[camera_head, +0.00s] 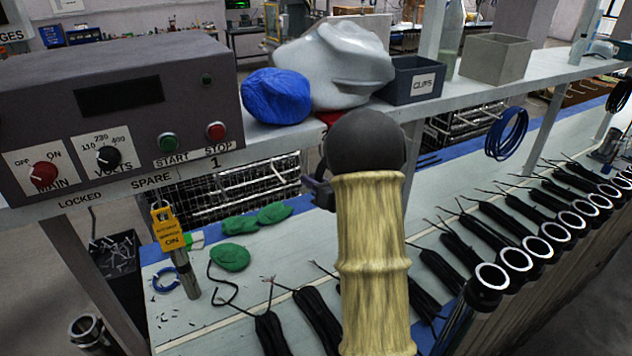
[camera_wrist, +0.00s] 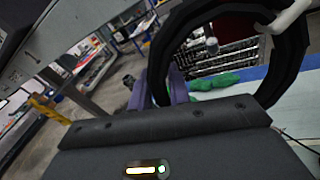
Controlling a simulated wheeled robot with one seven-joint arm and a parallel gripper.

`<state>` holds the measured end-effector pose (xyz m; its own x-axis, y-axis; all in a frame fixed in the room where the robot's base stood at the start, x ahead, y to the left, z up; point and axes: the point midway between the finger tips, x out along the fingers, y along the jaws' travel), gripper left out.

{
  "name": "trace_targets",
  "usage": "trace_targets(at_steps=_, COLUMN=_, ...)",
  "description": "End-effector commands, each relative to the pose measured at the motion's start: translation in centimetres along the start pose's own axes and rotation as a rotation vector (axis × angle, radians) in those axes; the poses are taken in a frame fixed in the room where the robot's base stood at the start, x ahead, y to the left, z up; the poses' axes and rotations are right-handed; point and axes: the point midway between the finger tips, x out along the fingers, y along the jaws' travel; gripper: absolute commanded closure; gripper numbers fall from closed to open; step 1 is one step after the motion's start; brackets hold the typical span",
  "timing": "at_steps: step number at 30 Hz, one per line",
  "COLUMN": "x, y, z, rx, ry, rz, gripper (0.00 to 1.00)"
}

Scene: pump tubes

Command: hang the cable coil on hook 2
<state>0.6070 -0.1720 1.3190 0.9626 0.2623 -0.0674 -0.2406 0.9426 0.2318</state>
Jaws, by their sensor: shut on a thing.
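The cable coil is a thick black ring (camera_wrist: 158,62), large in the wrist view. My gripper (camera_wrist: 161,88) has purple fingers closed on the coil's left side. A white hook (camera_wrist: 290,17) at the top right of the wrist view overlaps the coil's upper right part. I cannot tell whether the coil hangs on it or only lines up with it, and no number shows on it. In the head view my arm covers the coil and most of my gripper (camera_head: 318,190), which is under the shelf edge.
A shelf (camera_head: 440,106) carries a blue bundle (camera_head: 275,96), a grey bag (camera_head: 335,66) and a dark bin (camera_head: 412,80). A blue coil (camera_head: 507,133) hangs below it at right. Green bundles (camera_head: 231,257) and several black tubes (camera_head: 320,318) lie on the bench. A control box (camera_head: 120,110) stands left.

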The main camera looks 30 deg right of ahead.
Motion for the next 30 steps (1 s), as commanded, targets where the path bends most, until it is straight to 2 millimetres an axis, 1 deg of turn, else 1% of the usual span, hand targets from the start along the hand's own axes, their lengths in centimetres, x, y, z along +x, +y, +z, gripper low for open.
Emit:
trace_targets(at_steps=1, x=0.16, y=-0.08, z=-0.28, rx=-0.002, ry=-0.002, rz=0.001, gripper=1.0)
trace_targets(at_steps=8, x=0.73, y=-0.26, z=-0.49, rx=-0.002, ry=-0.003, rz=0.002, gripper=1.0)
trace_targets(at_steps=30, x=0.95, y=-0.35, z=-0.53, rx=0.0, ry=-0.002, rz=0.001, gripper=1.0)
